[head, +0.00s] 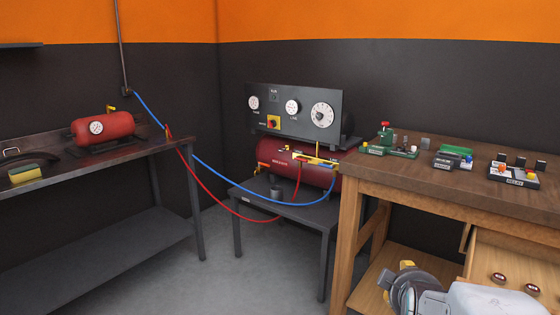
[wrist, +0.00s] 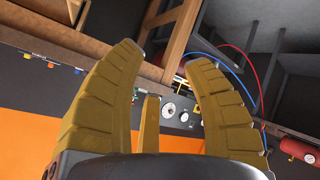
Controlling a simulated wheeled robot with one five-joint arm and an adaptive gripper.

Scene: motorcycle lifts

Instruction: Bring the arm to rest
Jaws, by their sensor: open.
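My arm reaches in at the lower right of the head view, low in front of the wooden workbench (head: 452,186). Its grey wrist end shows there with small yellow parts; the fingers are mostly out of sight in that view. In the wrist view my gripper (wrist: 168,52) is open, its yellow ribbed fingers wide apart. A shorter yellow part stands between them. Nothing is held between the fingers. The wrist picture is upside down, with the orange wall at the bottom.
A red compressor tank (head: 275,160) with a gauge panel (head: 293,113) stands on a low grey table (head: 287,208). Red and blue hoses run left to a dark metal bench (head: 120,155) with a small red tank (head: 103,129). A wooden drawer (head: 535,262) sticks out beside my arm. Open floor lies centre-left.

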